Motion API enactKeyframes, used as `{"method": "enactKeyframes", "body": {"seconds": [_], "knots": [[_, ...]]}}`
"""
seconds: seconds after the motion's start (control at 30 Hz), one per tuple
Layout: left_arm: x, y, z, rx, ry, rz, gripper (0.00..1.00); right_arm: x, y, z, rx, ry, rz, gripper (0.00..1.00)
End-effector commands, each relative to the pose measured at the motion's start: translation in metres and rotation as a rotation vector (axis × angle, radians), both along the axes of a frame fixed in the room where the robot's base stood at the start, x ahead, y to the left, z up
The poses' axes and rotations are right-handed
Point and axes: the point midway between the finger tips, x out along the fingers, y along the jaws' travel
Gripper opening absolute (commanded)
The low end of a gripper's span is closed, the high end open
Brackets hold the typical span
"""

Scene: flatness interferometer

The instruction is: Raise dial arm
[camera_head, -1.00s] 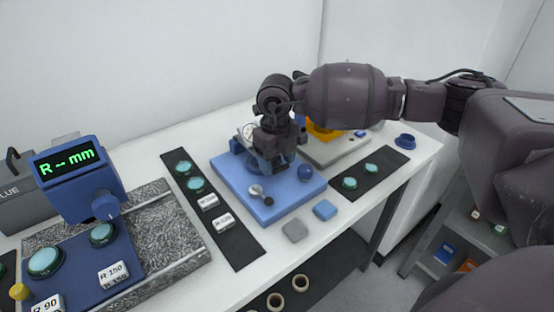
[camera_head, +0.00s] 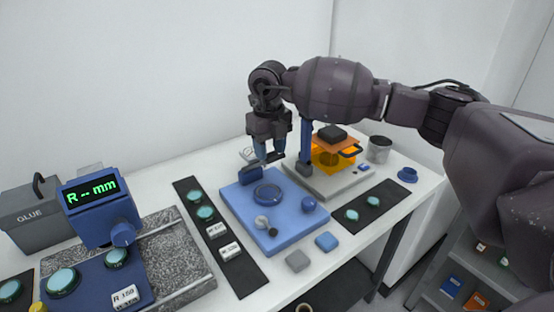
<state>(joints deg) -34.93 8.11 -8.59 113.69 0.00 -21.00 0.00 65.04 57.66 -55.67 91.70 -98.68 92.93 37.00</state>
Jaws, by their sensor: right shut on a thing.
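The blue fixture base (camera_head: 290,229) sits mid-table, with a dark blue ring (camera_head: 267,194) on its top, now in clear view. The dial arm (camera_head: 262,162) is a dark bar at the fixture's back edge, raised above the ring. The pale round dial (camera_head: 248,154) shows partly behind my gripper. My right gripper (camera_head: 270,150) points down behind the ring and is shut on the dial arm; its fingers partly hide the grip. My left gripper is not in view.
A silver lever with a black knob (camera_head: 265,223) and a blue knob (camera_head: 308,204) stand on the base. An orange-and-grey instrument (camera_head: 332,180) stands close to its right. The readout (camera_head: 93,192) shows "R--mm".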

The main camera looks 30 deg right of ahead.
Motion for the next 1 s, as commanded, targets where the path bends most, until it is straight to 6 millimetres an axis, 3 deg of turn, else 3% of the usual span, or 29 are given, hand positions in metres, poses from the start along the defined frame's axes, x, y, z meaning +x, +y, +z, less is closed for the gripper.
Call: {"method": "enactKeyframes", "body": {"seconds": [0.3,0.87,0.9,1.0], "knots": [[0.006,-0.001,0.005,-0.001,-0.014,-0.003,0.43,0.016,0.003,0.007,0.001,-0.003,-0.001,0.02],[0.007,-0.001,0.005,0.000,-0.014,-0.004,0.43,0.018,0.003,0.007,0.000,0.001,-0.001,0.02],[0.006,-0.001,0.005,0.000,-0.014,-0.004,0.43,0.018,0.003,0.007,0.000,0.000,-0.001,0.50],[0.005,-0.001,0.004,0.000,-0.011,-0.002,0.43,0.018,0.003,0.007,0.000,0.002,0.000,0.66]]}}
